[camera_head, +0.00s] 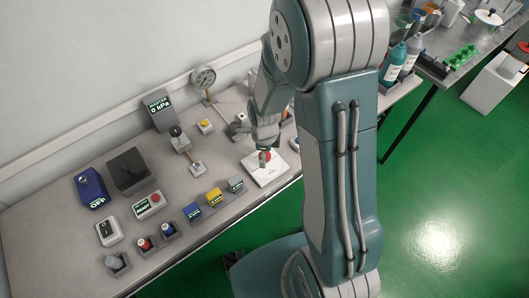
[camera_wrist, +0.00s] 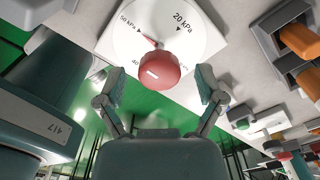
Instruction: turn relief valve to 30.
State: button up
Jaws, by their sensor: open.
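The relief valve is a white square plate (camera_head: 266,172) on the bench, with a red round knob that the wrist view shows closely (camera_wrist: 158,70). Its dial face (camera_wrist: 170,20) carries a "20 kPa" label at the upper right, another kPa label at the left, and a partly hidden "40". A red pointer shows beside the knob, towards the left label. The knob has a short white mark. My gripper (camera_wrist: 160,84) is open, its fingers on either side of the knob with visible gaps. In the head view my gripper (camera_head: 264,148) is above the plate, partly hiding the knob.
A row of small testers, with yellow (camera_head: 214,197) and grey (camera_head: 236,184) blocks, stands left of the plate. A gauge on a stand (camera_head: 203,78) and a "0 kPa" display (camera_head: 158,109) are behind.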

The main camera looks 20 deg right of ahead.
jog(key=c, duration=1.1)
jog(key=shift+c, duration=0.2)
